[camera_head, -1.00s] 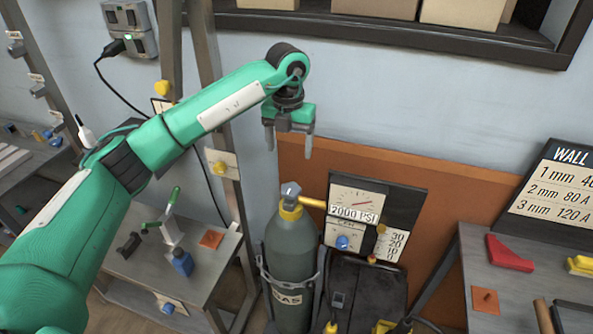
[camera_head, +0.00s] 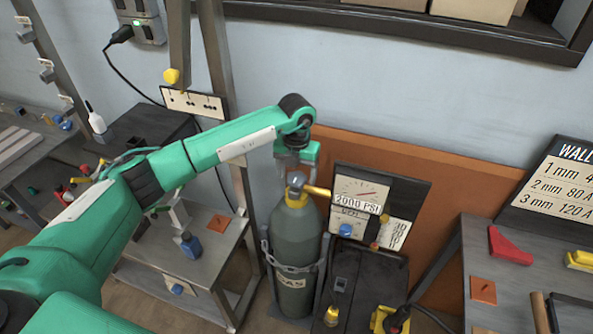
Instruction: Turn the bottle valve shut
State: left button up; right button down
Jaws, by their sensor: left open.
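The grey gas bottle (camera_head: 294,245) stands upright in a holder with a chain around it. Its valve (camera_head: 296,181) is a grey knob on a yellow collar at the top, with a yellow outlet pointing right. My left gripper (camera_head: 298,172) points down at the valve, its fingers open. The fingers overlap the top of the valve in the picture. I cannot tell whether they touch the knob or are behind it. The gauge panel (camera_head: 366,200) beside the bottle reads 2000 PSI. My right gripper is not in view.
A black machine (camera_head: 362,275) with a yellow plug stands right of the bottle. A grey table (camera_head: 500,262) with a red block (camera_head: 510,247) is at the right. A metal post rises behind my arm.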

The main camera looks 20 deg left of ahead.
pick_arm(q)
jog(key=shift+f, duration=0.1)
jog(key=c, duration=1)
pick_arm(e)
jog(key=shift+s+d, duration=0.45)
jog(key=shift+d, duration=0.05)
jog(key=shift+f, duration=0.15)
